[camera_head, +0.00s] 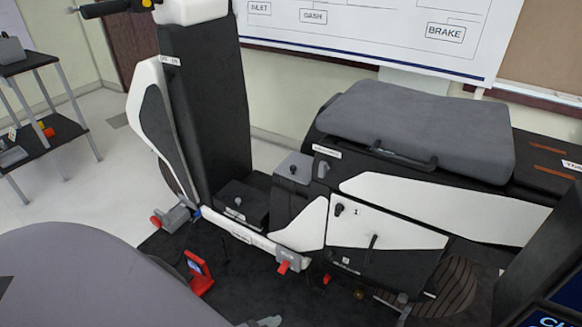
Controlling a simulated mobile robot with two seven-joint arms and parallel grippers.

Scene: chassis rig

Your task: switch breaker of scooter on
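A white and black scooter (430,205) with a grey seat (415,125) stands side-on on a dark mat. A grey box with a dark knob (293,170) sits in front of the seat. A black box with a small light label (241,205) sits on the footboard. The white side panel carries another dark knob (339,209) and a dark lever-like part (373,241). I cannot tell which of these is the breaker, or its on or off position.
Grey clamps with red ends (171,219) hold the scooter's lower edge. A red device with a small screen (198,272) stands on the mat (245,295). A dark shelf cart (40,140) is at left. A dark screen unit (548,290) fills the lower right corner.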

